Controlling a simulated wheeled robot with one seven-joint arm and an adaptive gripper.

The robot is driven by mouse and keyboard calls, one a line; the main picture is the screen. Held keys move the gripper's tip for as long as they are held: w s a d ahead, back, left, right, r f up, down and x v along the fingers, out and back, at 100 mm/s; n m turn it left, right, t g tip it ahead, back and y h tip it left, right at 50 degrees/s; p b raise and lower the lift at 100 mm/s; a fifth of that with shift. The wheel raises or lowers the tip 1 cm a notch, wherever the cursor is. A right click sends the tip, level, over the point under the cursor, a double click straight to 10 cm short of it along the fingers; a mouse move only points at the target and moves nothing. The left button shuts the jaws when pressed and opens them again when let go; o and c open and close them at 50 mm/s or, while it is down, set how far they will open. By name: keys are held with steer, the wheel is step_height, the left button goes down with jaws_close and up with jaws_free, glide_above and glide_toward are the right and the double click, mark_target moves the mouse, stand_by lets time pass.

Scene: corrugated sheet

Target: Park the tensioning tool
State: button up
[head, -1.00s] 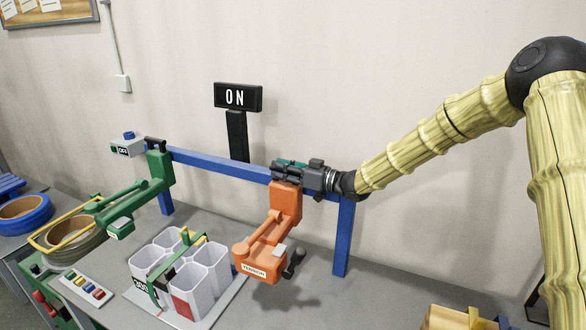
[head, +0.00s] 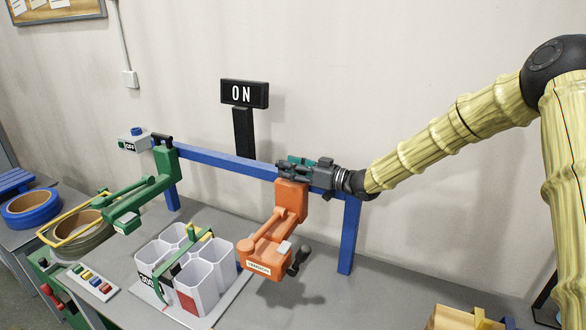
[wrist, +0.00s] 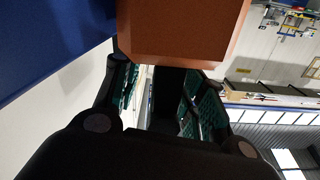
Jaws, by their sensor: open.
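My gripper (head: 292,170) is at the top of this orange block, beside the rail. In the wrist view the orange block (wrist: 180,30) fills the top middle, and the blue rail (wrist: 50,35) is at upper left. My gripper's fingers (wrist: 160,100) are apart, with dark and teal pads. The black handle on top of the tool is mostly hidden by my gripper.
A green tool (head: 140,195) hangs at the rail's left end, near an OFF box (head: 134,142). White tubes (head: 207,275) stand on the table below. An ON sign (head: 244,94) rises behind the rail. Strap rolls (head: 30,208) lie at the left.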

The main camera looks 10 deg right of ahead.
steer(key=shift+s+d+r, duration=0.1)
steer(key=shift+s+r, duration=0.05)
steer(key=shift+s, duration=0.2)
steer(key=v, duration=1.1)
steer(key=shift+d, duration=0.45)
